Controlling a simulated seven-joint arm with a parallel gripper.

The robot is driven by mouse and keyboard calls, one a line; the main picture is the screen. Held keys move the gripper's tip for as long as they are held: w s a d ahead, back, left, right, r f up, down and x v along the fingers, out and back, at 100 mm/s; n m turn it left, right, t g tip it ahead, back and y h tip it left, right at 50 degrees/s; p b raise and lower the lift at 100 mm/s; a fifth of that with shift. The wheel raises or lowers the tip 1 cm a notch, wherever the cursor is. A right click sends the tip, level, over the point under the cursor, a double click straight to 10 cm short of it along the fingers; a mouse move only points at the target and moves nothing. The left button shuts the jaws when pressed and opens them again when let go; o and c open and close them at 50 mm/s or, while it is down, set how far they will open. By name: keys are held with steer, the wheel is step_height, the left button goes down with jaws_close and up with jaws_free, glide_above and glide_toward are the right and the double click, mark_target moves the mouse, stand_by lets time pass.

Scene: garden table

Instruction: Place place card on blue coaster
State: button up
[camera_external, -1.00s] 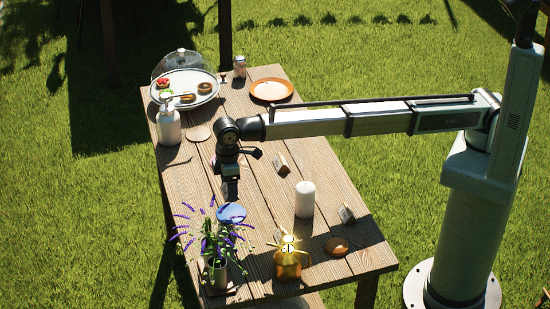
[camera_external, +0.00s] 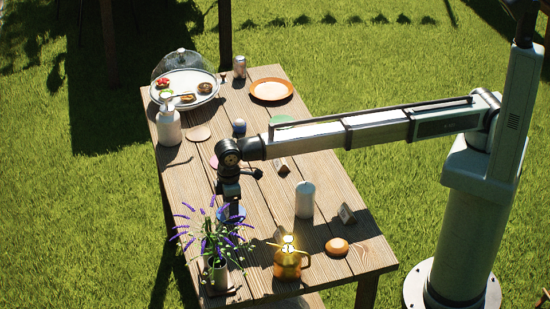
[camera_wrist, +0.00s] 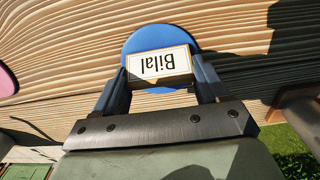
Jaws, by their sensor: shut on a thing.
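The place card (camera_wrist: 160,64) is white with a tan border and reads "Bilal", upside down in the wrist view. My gripper (camera_wrist: 163,70) is shut on it, with a finger at each end of the card. The round blue coaster (camera_wrist: 158,36) lies behind and below the card in that view, which covers part of it. In the external view, my gripper (camera_external: 231,206) points down at the blue coaster (camera_external: 239,213), low over the table. The card is hard to make out there. I cannot tell whether it touches the coaster.
A vase of purple flowers (camera_external: 218,272) stands close in front of my gripper. An amber pot (camera_external: 288,264), a white candle (camera_external: 305,203) and another card (camera_external: 347,214) stand to the right. A pump bottle (camera_external: 169,128) is farther back.

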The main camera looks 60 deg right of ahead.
steer(key=o, duration=1)
steer(key=shift+f, duration=0.1)
steer(key=shift+o, duration=0.2)
step_height(320, 180, up, 12)
